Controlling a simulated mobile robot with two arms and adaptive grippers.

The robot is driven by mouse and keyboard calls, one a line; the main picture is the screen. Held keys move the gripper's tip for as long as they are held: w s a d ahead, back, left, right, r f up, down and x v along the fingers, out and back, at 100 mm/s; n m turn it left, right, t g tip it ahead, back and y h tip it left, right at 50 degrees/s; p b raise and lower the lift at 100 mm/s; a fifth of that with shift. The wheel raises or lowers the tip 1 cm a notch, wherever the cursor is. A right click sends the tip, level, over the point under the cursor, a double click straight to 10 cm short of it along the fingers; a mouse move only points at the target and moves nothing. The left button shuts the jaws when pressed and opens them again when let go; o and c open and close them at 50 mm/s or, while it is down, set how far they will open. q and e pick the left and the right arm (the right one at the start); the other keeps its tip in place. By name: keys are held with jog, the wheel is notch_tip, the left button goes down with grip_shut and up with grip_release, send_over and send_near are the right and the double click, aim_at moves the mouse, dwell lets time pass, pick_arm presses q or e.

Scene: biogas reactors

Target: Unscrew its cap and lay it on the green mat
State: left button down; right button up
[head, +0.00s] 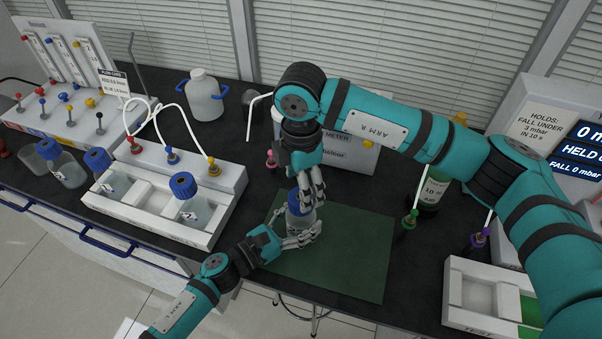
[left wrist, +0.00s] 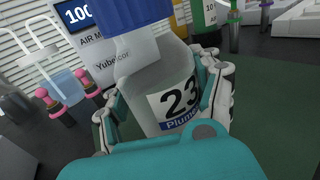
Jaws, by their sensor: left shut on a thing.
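A clear bottle with a blue cap (head: 298,207) stands upright over the green mat (head: 350,255). In the left wrist view the bottle (left wrist: 165,85) has a label reading "23" and its blue cap (left wrist: 135,22) is on top. My left gripper (head: 301,236) is shut around the bottle's lower body, one finger on each side. My right gripper (head: 311,192) reaches down from above, with its fingers at the cap. Whether they grip the cap is hidden by the fingers and the steep angle.
Left of the mat is a white rack (head: 145,212) with another blue-capped bottle (head: 186,191) and coloured stoppers. A grey meter box (head: 352,155) stands behind. A green bottle (head: 428,192) and a white tray (head: 480,290) are to the right. The mat's right and front parts are bare.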

aim_at(301, 218)
jog(key=shift+f, duration=2.7)
